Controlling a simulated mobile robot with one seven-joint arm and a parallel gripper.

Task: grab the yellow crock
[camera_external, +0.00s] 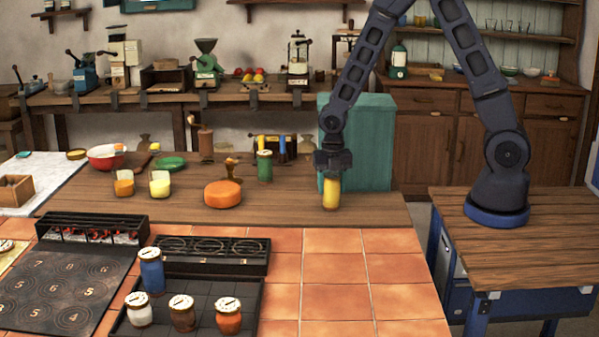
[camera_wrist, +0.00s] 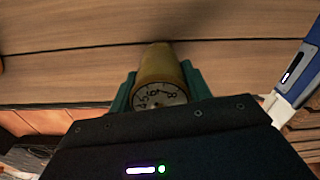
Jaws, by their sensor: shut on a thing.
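The yellow crock (camera_external: 331,195) stands upright at the right front part of the wooden counter, below my gripper (camera_external: 332,174). It has a pale lid with a clock-like dial, which shows in the wrist view (camera_wrist: 160,96). My gripper (camera_wrist: 158,92) is shut on the crock, with a green finger on each side of it. In the external view the dark gripper body hides the crock's top. I cannot tell whether its base touches the wood.
A green crock (camera_external: 265,166) and an orange round block (camera_external: 222,194) stand to the left. Blue, white, brown and orange crocks stand on a dark tray (camera_external: 265,285) in front. A teal box (camera_external: 375,145) stands close behind my gripper. The orange tiles (camera_external: 345,270) are clear.

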